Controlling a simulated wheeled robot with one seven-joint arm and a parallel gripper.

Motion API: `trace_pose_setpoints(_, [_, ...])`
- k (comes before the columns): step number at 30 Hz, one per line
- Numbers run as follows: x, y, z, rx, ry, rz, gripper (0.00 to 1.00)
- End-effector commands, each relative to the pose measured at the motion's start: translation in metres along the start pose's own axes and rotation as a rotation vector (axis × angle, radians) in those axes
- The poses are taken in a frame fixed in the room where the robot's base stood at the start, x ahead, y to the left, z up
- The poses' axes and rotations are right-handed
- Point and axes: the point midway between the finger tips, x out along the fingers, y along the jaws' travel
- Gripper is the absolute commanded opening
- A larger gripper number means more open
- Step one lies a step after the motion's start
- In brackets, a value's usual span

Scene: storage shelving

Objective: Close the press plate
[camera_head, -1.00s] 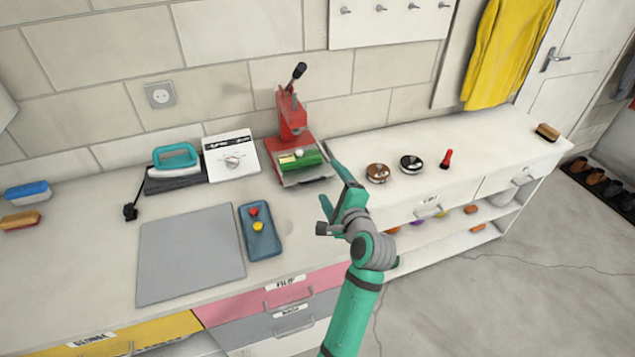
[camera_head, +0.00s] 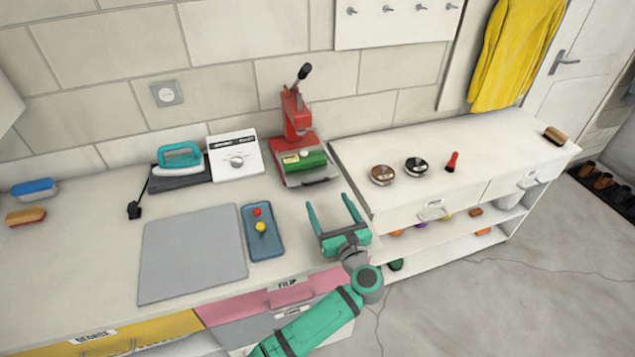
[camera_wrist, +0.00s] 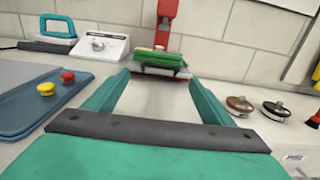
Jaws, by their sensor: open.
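The red press (camera_head: 295,113) stands on the counter against the wall, with its black-knobbed lever (camera_head: 303,73) pointing up. On its base lies a green block with a pale piece (camera_head: 303,160), and a dark handle (camera_head: 316,182) shows at the front edge. I cannot tell which part is the press plate. The green block also shows in the wrist view (camera_wrist: 160,58), straight ahead between my fingers. My gripper (camera_head: 330,202) is open and empty over the counter's front, in front of the press and apart from it, fingers pointing towards it.
A blue tray (camera_head: 250,246) with a red and a yellow knob lies left of my gripper, beside a grey mat (camera_head: 192,285). A white control box (camera_head: 235,145) and teal iron (camera_head: 180,158) stand left of the press.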

Motion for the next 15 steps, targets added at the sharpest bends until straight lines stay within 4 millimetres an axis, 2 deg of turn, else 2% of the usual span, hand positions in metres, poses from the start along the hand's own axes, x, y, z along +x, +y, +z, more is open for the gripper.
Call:
trace_pose_setpoints(5, [0.015, -0.001, -0.001, 0.006, -0.001, -0.002, 0.77])
trace_pose_setpoints(15, [0.073, -0.002, -0.001, 0.006, -0.001, -0.002, 0.77])
